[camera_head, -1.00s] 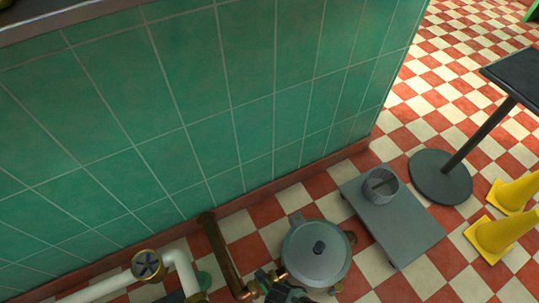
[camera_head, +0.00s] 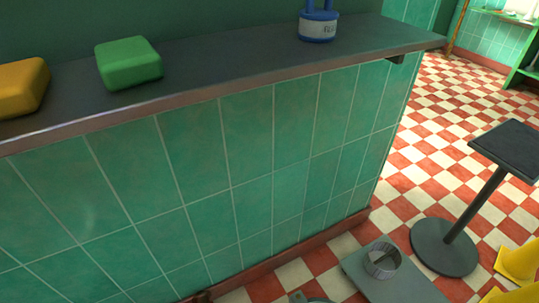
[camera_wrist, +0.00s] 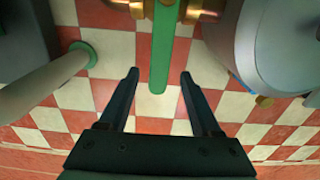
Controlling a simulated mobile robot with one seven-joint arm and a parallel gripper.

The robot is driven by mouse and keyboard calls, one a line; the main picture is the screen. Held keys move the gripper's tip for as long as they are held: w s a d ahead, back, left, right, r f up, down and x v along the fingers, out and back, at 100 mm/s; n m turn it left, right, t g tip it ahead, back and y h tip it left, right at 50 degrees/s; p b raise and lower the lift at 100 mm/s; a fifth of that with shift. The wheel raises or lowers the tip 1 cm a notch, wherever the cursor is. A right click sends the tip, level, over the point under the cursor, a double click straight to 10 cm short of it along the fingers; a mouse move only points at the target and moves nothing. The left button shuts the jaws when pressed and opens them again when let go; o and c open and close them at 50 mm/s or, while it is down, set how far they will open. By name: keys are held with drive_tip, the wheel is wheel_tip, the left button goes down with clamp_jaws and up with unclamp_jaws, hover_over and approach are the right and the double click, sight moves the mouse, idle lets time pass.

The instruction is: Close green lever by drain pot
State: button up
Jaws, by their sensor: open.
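In the wrist view, the green lever (camera_wrist: 162,58) is a straight bar running down from brass fittings at the top edge. My gripper (camera_wrist: 160,77) is open and empty, with one dark finger on each side of the lever's lower end in the picture. I cannot tell how far the lever is below the fingertips. A grey metal pot (camera_wrist: 268,45), likely the drain pot, stands to the right of the lever. In the head view only a sliver of the pot (camera_head: 308,299) shows at the bottom edge. My gripper is not visible in the head view.
A pale pipe (camera_wrist: 45,88) with a green floor flange stands left of my gripper. A tiled wall (camera_head: 200,190) carries a dark counter (camera_head: 220,55) with green and yellow blocks. A grey trolley (camera_head: 400,283), a round-based stand (camera_head: 440,250) and yellow cones (camera_head: 520,262) are at right.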

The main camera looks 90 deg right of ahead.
wheel_tip(320, 180, up, 11)
drive_tip(key=p, duration=0.5)
drive_tip(key=shift+p, duration=0.3)
drive_tip(key=shift+f, duration=0.1)
